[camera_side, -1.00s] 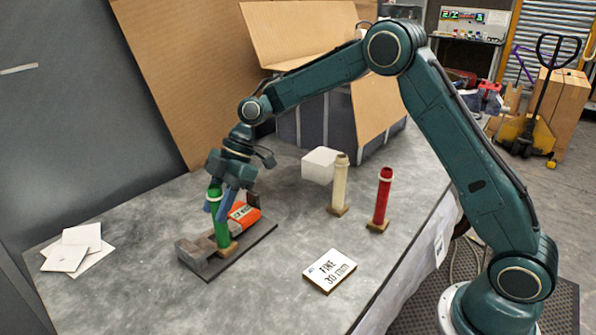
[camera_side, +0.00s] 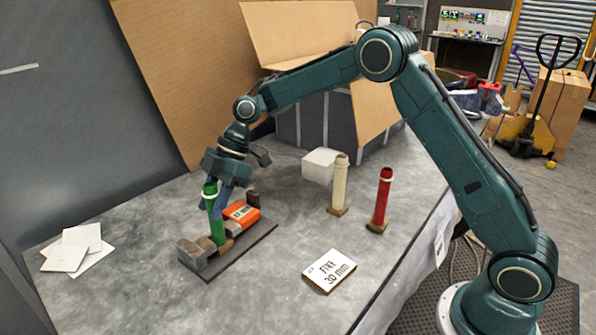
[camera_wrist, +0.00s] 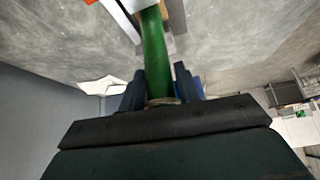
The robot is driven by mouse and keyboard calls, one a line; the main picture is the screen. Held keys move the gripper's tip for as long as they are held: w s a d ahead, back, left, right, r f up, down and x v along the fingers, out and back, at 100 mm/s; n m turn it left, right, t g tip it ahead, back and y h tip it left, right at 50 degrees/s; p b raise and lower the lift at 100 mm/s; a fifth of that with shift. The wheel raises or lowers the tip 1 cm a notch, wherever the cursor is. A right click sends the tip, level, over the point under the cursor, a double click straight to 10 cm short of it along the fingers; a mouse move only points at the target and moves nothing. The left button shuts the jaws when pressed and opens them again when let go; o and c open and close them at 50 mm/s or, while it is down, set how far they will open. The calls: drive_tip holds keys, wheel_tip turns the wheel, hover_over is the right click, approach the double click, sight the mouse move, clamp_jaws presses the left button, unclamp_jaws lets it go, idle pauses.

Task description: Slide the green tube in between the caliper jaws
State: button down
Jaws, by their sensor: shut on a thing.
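The green tube (camera_side: 217,222) stands upright in the side view, with a pale band near its top and a small brown base at its foot. My gripper (camera_side: 217,202) is shut on its upper part; in the wrist view the tube (camera_wrist: 154,55) runs up between the blue fingers (camera_wrist: 161,85). The caliper (camera_side: 246,214) lies on a dark plate, with an orange body and grey metal jaw blocks (camera_side: 194,253). The tube's foot is by the grey jaw block at the near left end. I cannot tell whether it touches either jaw.
A cream tube (camera_side: 340,185) and a red tube (camera_side: 381,200) stand to the right on brown bases. A card reading "FIXE 30 mm" (camera_side: 329,271) lies in front. A white block (camera_side: 320,165) and cardboard box (camera_side: 300,35) are behind. White sheets (camera_side: 75,248) lie at left.

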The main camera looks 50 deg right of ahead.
drive_tip(key=c, duration=0.9)
unclamp_jaws()
drive_tip(key=shift+v, duration=6.95)
drive_tip(key=shift+s+a+r, duration=0.1)
